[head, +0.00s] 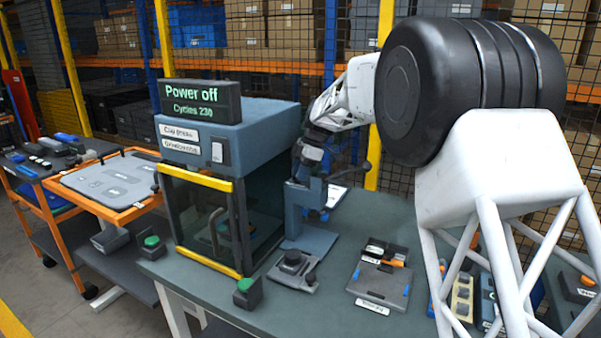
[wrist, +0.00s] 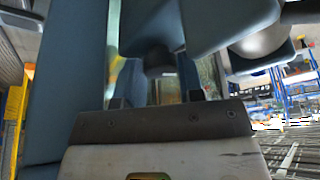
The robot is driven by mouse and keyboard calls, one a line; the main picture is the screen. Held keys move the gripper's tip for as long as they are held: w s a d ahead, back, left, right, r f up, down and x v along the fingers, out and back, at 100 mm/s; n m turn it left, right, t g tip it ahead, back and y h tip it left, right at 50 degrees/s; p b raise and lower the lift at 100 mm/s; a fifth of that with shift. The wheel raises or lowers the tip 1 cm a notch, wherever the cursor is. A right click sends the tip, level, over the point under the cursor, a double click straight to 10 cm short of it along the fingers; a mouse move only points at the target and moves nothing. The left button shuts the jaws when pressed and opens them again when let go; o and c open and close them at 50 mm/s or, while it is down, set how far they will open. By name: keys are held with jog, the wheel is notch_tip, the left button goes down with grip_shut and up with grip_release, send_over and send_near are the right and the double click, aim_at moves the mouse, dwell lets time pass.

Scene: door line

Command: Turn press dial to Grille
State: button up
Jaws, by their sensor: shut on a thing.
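The press (head: 240,140) is a blue-grey box with a glazed, yellow-edged front. Its display (head: 200,100) reads "Power off" and "Cycles 230". I cannot make out the dial in the head view; my arm and the press's right side may hide it. My gripper (head: 304,168) is low at the right of the press, by a blue-grey upright stand (head: 307,200). In the wrist view, a dark rounded part (wrist: 158,62) shows beyond my gripper (wrist: 160,88), among blue-grey surfaces. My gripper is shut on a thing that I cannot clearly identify.
On the bench lie a dark fixture (head: 294,268), a grey tray (head: 380,282) and a green-button box (head: 247,292). An orange-framed table (head: 108,208) stands left.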

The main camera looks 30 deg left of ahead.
jog(key=shift+n, duration=0.5)
jog(key=o, duration=0.9)
jog(key=shift+v, duration=3.9)
jog(key=shift+w+a, duration=0.15)
jog(key=shift+w, duration=0.05)
